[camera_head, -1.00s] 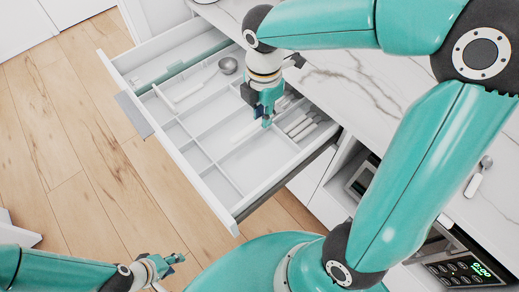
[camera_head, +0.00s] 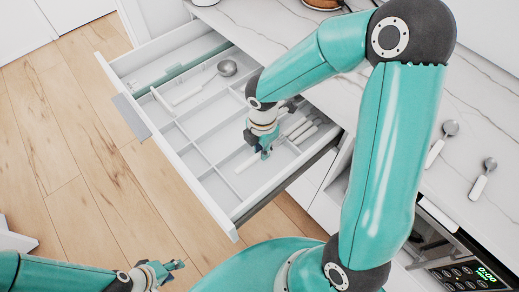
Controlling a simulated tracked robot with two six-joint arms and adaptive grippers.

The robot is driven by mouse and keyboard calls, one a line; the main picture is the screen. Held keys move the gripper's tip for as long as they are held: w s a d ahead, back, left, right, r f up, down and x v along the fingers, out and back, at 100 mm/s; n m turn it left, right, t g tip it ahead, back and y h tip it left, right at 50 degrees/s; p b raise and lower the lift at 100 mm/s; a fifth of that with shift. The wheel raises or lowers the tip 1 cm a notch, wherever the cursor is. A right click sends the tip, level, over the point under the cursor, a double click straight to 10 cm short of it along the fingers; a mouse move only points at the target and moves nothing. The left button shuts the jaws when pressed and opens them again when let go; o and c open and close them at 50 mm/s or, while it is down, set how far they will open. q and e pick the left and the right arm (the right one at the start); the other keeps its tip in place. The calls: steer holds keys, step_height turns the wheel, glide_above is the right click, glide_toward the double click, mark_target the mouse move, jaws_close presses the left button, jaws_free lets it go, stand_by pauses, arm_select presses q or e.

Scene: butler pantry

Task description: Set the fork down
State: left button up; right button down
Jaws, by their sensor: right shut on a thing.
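My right gripper (camera_head: 262,148) is low inside the open white drawer (camera_head: 222,190), over a front-right compartment. It is shut on the fork, whose pale handle (camera_head: 246,162) sticks out to the lower left of the fingers. The fork's head is hidden by the gripper, and I cannot tell whether the fork touches the drawer floor. Several white-handled utensils (camera_head: 302,129) lie side by side in the compartment just right of the gripper. My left gripper (camera_head: 173,270) is open and empty at the bottom left, outside the drawer.
A round-bowled spoon (camera_head: 227,68) lies in the drawer's back compartments. Dividers split the drawer; the compartments nearer its front are empty. An appliance (camera_head: 470,272) stands at bottom right.

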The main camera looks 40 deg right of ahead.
steer(key=shift+f, duration=0.25)
steer(key=c, duration=1.1)
jaws_free()
steer(key=shift+r, duration=0.1)
steer(key=shift+r, duration=0.55)
step_height(320, 180, up, 11)
steer(key=p, duration=0.1)
steer(key=shift+r, duration=0.2)
